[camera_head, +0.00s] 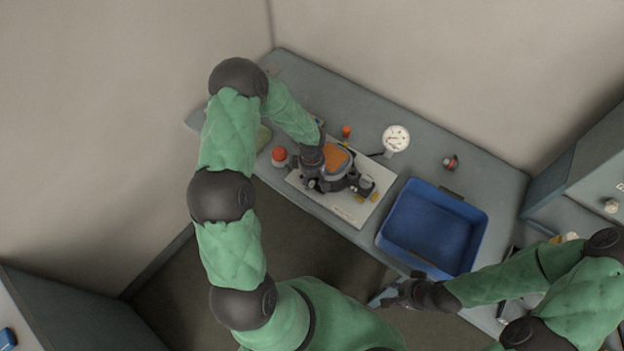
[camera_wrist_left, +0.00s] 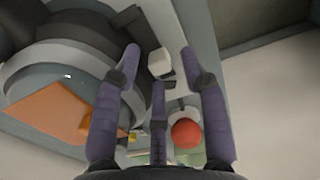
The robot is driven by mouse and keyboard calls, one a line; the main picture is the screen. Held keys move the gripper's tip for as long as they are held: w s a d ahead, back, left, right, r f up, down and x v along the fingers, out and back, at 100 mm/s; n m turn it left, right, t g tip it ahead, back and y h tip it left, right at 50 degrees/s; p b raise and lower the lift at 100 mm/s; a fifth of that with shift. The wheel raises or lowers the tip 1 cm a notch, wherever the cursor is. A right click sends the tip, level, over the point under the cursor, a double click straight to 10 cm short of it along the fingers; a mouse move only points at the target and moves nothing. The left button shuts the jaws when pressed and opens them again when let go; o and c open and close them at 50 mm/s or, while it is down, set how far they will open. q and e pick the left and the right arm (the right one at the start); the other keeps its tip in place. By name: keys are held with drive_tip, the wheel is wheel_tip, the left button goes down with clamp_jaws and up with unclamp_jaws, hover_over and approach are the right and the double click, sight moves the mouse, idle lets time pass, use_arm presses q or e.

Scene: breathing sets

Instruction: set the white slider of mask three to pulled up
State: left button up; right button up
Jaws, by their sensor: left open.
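A dark mask with an orange panel (camera_head: 337,160) lies on a white board (camera_head: 343,206) on the bench. Which number it bears cannot be read. In the left wrist view its orange panel (camera_wrist_left: 50,112) and grey rim fill the left side. A small white block (camera_wrist_left: 160,63), which looks like the slider, sits beside the rim, between and beyond my finger tips. My left gripper (camera_head: 312,184) is open over the near left side of the mask; its purple fingers (camera_wrist_left: 161,58) hold nothing visible. My right gripper (camera_head: 388,294) is near the bench's front edge, with its finger opening unclear.
A blue bin (camera_head: 384,236) stands right of the board. A white round gauge (camera_head: 396,138) is behind it. A red-capped jar (camera_head: 280,156) stands left of the board and its red top shows in the left wrist view (camera_wrist_left: 186,133). A small orange-topped item (camera_head: 347,130) is behind the mask.

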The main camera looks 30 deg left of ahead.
sight(312, 182)
use_arm(q)
wheel_tip(312, 182, up, 12)
drive_tip(key=shift+f, duration=0.15)
idle(0.3)
idle(0.4)
